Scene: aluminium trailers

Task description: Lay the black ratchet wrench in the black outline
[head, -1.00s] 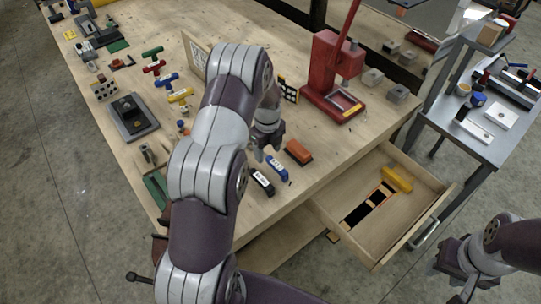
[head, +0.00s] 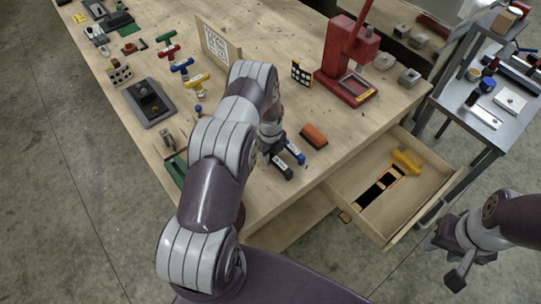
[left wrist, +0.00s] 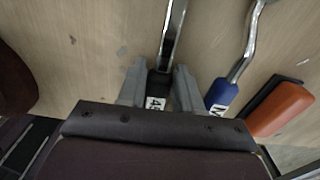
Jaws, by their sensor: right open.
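The black ratchet wrench (head: 282,170) lies on the workbench near its front edge. In the left wrist view its black handle (left wrist: 158,88) with a white label sits between my left gripper's fingers (left wrist: 159,92), one on each side. I cannot tell whether they press on it. In the head view my left gripper (head: 270,150) is down at the wrench and partly hides it. The black outline (head: 369,196) is a dark patch in the open drawer. My right gripper (head: 456,266) is open and empty, out beyond the drawer at the lower right.
A blue-handled wrench (left wrist: 222,93) lies close to the right of the black one, with an orange block (left wrist: 281,108) beyond it. A yellow-handled thing (head: 407,161) lies in the drawer (head: 425,185). A red press (head: 347,62) stands behind. A grey cart (head: 480,110) is at the right.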

